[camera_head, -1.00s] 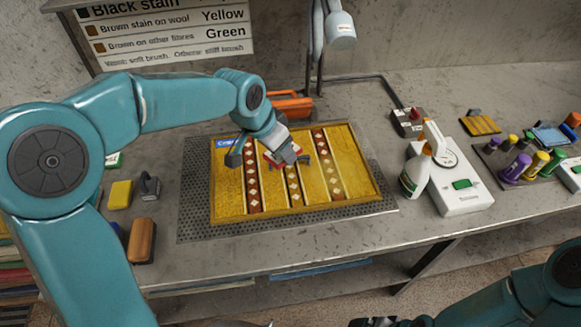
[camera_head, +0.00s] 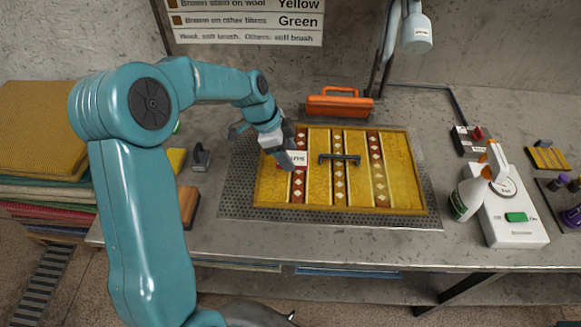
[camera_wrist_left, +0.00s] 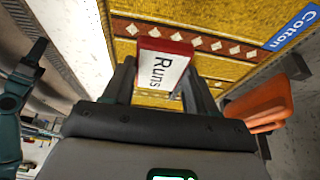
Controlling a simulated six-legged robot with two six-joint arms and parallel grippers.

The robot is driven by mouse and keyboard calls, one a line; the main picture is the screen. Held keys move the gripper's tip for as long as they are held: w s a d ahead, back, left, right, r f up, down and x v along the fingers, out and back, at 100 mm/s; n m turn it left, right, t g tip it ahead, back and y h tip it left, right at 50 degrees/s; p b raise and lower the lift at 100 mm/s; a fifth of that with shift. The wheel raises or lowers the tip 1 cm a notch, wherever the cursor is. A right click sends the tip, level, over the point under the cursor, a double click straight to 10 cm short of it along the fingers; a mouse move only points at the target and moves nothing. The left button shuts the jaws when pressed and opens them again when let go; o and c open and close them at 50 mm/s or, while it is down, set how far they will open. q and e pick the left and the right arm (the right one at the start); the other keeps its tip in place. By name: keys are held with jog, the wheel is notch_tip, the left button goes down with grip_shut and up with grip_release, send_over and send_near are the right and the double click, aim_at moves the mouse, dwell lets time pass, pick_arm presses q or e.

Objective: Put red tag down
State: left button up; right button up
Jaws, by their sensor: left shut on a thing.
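My left gripper (camera_head: 279,150) is shut on the red tag (camera_wrist_left: 166,63), over the left part of the yellow patterned rug piece (camera_head: 312,196). The tag has a red edge and a white face reading "Runs"; it also shows in the head view (camera_head: 296,158), partly behind the fingers. Whether the tag touches the rug I cannot tell. A blue "Cotton" label (camera_wrist_left: 292,28) lies at the rug's corner in the wrist view. My right gripper (camera_wrist_left: 34,54) seems to show at the left of the wrist view, its jaws unclear.
A dark bar (camera_head: 340,158) lies on the rug, right of the tag. An orange-handled tool (camera_head: 340,105) stands behind it. A spray bottle (camera_head: 466,198) and white device (camera_head: 512,224) are at right. Stacked rugs (camera_head: 45,135) are at left.

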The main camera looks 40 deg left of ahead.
aim_at(293, 178)
pick_arm(q)
jog(key=shift+s+f, duration=0.1)
jog(key=shift+f, duration=0.75)
notch_tip(293, 178, down, 5)
jog(key=shift+f+p, duration=0.1)
jog(key=shift+p, duration=0.3)
jog(key=shift+f, duration=0.15)
jog(key=shift+f+b, duration=0.15)
jog(key=shift+b, duration=0.15)
jog(key=o, duration=1)
